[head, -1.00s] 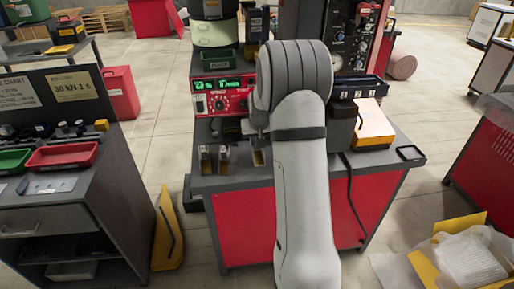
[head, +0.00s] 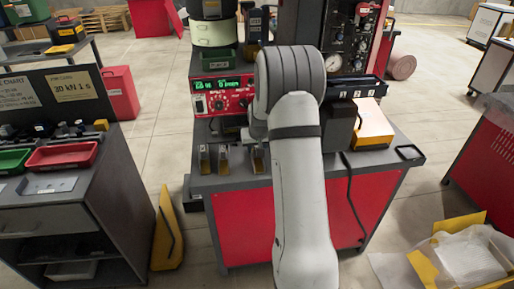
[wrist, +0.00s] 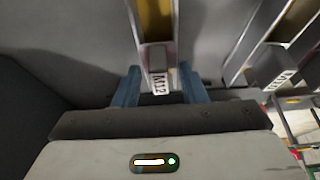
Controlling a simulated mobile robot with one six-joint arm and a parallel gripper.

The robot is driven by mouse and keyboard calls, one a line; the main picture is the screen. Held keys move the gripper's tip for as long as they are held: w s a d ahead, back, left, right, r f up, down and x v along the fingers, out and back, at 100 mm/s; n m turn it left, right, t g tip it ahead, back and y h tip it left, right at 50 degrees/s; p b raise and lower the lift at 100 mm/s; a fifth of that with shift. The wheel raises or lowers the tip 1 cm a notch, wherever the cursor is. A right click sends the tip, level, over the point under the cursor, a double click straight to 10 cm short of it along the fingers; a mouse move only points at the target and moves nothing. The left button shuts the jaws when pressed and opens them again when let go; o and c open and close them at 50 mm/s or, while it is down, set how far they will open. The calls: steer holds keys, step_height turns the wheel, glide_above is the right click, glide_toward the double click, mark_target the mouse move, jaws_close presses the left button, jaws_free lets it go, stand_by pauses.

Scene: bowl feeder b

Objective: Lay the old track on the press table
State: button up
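A metal track with a yellow inside and an M12 label (wrist: 155,25) lies between the two blue fingers of my gripper (wrist: 158,87) in the wrist view. The fingers stand apart on either side of its labelled end, and I see gaps beside it. In the head view a track end (head: 258,160) shows at the front of the red bench, below my arm; my fingers are mostly hidden there by my arm. I cannot tell which track is the old one. No table in view is clearly marked as the press table.
Two more track ends (head: 213,160) stand left on the red bench (head: 235,183); a labelled track (wrist: 272,65) lies right in the wrist view. A grey bench (head: 95,195) with red and green trays and a "30 kN 1 s" sign stands left. Open floor lies between.

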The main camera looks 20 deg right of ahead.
steer(key=shift+s+r, duration=0.1)
steer(key=shift+r, duration=0.4)
steer(key=v, duration=1.1)
steer(key=s+a+r+n, duration=0.1)
steer(key=s+a+r, duration=0.2)
steer(key=s+a, duration=0.3)
steer(key=s+a+r+n, duration=0.1)
steer(key=s+a+r, duration=0.2)
steer(key=s+a, duration=0.5)
steer(key=s, duration=0.7)
steer(key=s+a+f+n+g+y, duration=0.1)
steer(key=s+a, duration=0.2)
steer(key=s, duration=0.6)
steer(key=shift+s+a+f+g, duration=0.2)
steer(key=shift+s+a+g, duration=0.05)
steer(key=shift+s+g, duration=0.05)
